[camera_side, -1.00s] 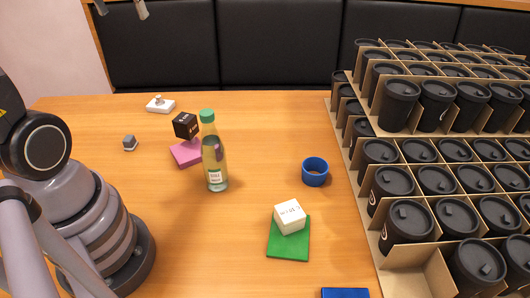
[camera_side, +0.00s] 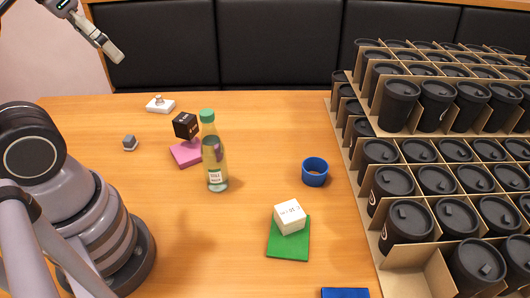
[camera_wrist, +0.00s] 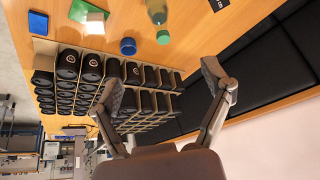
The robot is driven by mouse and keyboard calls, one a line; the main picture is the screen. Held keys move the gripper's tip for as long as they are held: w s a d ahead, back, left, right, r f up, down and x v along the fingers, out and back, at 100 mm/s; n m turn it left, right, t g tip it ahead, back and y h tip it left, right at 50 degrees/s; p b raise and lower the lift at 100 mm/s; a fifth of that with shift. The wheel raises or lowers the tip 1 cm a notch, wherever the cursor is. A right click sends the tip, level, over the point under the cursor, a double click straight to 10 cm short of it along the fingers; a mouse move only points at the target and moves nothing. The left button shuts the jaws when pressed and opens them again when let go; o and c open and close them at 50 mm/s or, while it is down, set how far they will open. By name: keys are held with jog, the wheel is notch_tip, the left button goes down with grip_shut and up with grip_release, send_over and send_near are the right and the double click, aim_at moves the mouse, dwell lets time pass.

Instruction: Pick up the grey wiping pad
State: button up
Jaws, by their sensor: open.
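A small grey block with a pale base (camera_side: 130,143), which looks like the grey wiping pad, rests on the left part of the wooden table in the side view. I cannot make it out in the wrist view. My gripper (camera_side: 114,54) is high at the upper left in the side view, above and beyond the table's back edge, well apart from the pad. In the wrist view my gripper (camera_wrist: 163,85) shows its two fingers spread wide with nothing between them.
A green-capped bottle (camera_side: 215,165), a black cube (camera_side: 185,125) by a pink pad (camera_side: 184,155), a white knobbed piece (camera_side: 160,105), a blue ring (camera_side: 315,172) and a white box (camera_side: 289,216) on a green pad (camera_side: 288,250) stand about. Boxed black cups (camera_side: 403,220) fill the right.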

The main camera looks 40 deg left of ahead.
jog(key=w+a+f+m+g+y, duration=0.2)
jog(key=w+a+f+g+y, duration=0.4)
jog(key=a, duration=0.5)
jog(key=m+g+y, duration=0.5)
jog(key=m+y, duration=0.1)
jog(key=m, duration=0.3)
send_over(132, 140)
jog(key=w+d, duration=0.3)
jog(key=d, duration=0.4)
notch_tip(132, 140, down, 21)
jog(key=f+m, duration=0.1)
jog(key=f, duration=0.2)
jog(key=s+a+f+m+t, duration=0.1)
jog(key=f, duration=0.2)
jog(key=f+m, duration=0.1)
jog(key=f, duration=0.2)
jog(key=shift+s+a+f+m+t+y, duration=0.3)
jog(key=shift+s+a+y, duration=0.1)
jog(key=shift+s+a+f, duration=0.1)
jog(key=shift+a+f, duration=0.1)
jog(key=shift+f, duration=0.1)
jog(key=x, duration=0.7)
jog(key=shift+f, duration=0.25)
jog(key=shift+c, duration=0.3)
